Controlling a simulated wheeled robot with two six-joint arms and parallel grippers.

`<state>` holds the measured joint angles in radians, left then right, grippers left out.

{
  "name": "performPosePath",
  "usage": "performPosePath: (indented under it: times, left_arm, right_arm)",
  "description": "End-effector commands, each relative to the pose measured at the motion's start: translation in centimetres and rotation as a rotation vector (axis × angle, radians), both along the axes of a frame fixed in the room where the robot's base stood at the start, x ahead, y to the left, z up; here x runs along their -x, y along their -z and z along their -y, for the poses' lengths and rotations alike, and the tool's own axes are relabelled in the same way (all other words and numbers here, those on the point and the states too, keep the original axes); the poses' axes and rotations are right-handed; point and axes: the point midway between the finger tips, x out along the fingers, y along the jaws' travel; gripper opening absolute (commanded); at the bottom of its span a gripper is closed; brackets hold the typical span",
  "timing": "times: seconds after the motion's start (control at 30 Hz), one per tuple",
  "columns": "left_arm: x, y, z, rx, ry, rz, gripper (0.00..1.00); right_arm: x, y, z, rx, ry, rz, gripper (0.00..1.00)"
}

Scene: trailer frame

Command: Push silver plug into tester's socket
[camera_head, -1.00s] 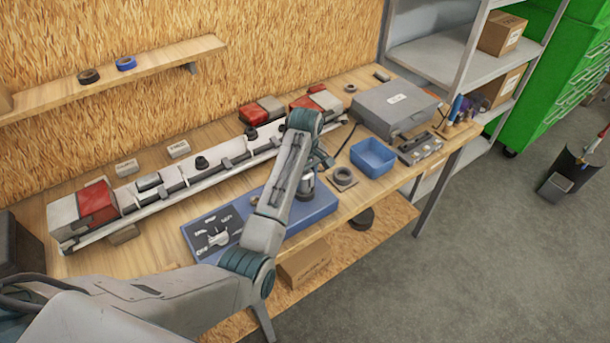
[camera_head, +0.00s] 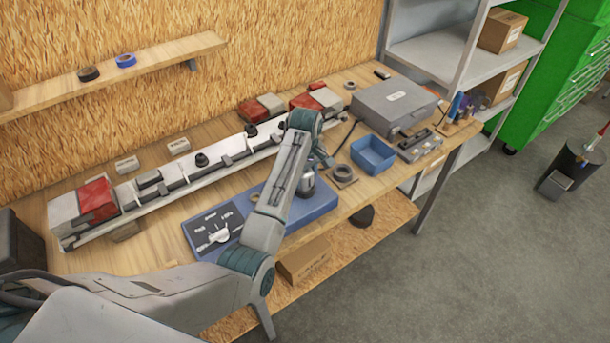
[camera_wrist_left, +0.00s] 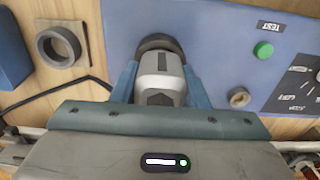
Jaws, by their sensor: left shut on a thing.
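The silver plug (camera_wrist_left: 162,75) is held between the two fingers of my left gripper (camera_wrist_left: 160,82), which is shut on it. In the head view the plug (camera_head: 306,182) shows partly behind my left arm, over the right part of the blue tester (camera_head: 318,205). In the left wrist view the plug's far end meets a dark round ring (camera_wrist_left: 158,43) on the tester's blue face (camera_wrist_left: 215,45). How deep the plug sits in the socket cannot be told. The tester's dark panel (camera_head: 212,228) carries a white knob. My right gripper is not in view.
A blue bin (camera_head: 373,155) and a square plate with a dark ring (camera_head: 343,175) stand right of the tester. A long white rail with red blocks (camera_head: 205,172) lies behind it. A grey case (camera_head: 395,105) stands at the back right.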

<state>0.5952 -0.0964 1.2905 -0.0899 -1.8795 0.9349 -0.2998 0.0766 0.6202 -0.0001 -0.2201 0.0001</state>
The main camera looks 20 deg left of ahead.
Motion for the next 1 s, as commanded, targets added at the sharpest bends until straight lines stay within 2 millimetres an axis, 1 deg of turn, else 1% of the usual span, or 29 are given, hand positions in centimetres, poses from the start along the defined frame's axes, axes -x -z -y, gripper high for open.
performPosePath:
  times: [0.27, 0.3, 0.37, 0.4, 0.43, 0.63, 0.7, 0.73, 1.0]
  left_arm:
    - [0.08, 0.47, -0.01, 0.0, 0.0, -0.002, 0.27]
    - [0.08, 0.46, -0.01, 0.0, 0.0, -0.003, 0.42]
    - [0.08, 0.45, -0.01, 0.0, 0.0, -0.002, 0.54]
    - [0.08, 0.44, -0.01, 0.0, 0.0, -0.002, 0.62]
    - [0.06, 0.43, -0.02, 0.0, 0.0, -0.002, 0.66]
    - [0.04, 0.38, -0.01, 0.0, 0.0, -0.001, 0.66]
    - [0.05, 0.4, -0.01, 0.0, 0.0, -0.002, 0.8]
    - [0.05, 0.4, -0.01, 0.0, 0.0, -0.002, 0.84]
    - [0.03, 0.36, 0.0, 0.0, 0.0, -0.001, 0.84]
  right_arm:
    - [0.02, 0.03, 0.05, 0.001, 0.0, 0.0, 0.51]
    - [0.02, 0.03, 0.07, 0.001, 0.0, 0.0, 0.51]
    - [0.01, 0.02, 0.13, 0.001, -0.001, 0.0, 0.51]
    - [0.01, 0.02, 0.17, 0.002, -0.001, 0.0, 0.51]
    - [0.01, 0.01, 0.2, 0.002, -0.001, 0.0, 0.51]
    - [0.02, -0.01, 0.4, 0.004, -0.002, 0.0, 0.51]
    - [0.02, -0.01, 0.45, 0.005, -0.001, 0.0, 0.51]
    - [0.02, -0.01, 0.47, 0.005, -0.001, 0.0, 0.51]
    - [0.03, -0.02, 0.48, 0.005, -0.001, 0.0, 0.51]
